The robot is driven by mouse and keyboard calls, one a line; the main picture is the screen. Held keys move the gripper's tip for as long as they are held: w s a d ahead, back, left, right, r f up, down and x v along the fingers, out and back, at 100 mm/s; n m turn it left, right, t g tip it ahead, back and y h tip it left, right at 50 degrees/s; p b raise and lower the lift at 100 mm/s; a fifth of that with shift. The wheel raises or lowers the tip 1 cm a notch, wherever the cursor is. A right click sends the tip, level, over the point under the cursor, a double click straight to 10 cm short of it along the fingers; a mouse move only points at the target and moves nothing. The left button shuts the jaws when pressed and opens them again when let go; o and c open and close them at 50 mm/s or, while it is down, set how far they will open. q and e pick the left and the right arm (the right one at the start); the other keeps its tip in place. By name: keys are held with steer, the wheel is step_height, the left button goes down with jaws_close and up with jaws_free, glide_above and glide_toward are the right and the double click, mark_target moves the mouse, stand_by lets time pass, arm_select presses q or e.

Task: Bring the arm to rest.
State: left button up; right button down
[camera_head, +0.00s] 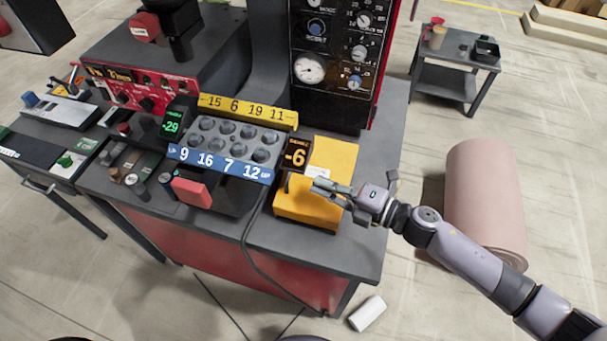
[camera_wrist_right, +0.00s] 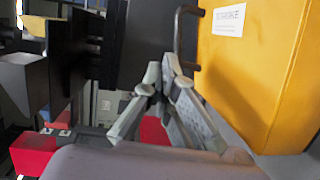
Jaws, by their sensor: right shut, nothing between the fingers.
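My right gripper (camera_head: 328,188) is in front of the yellow box (camera_head: 327,160) on the workbench, with its arm coming in from the lower right. Its fingers are shut and empty. In the right wrist view the closed fingers (camera_wrist_right: 163,82) show in the middle, with the yellow box (camera_wrist_right: 265,70) to their right and a dark bracket-like handle (camera_wrist_right: 180,35) behind them. I cannot tell whether the fingers touch anything. My left gripper is not in view.
The bench holds a grey block with round cups (camera_head: 228,142), a blue number strip (camera_head: 220,165), a yellow number strip (camera_head: 242,110) and a red block (camera_head: 192,192). A black gauge panel (camera_head: 325,65) rises behind.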

steer(key=shift+v, duration=1.6)
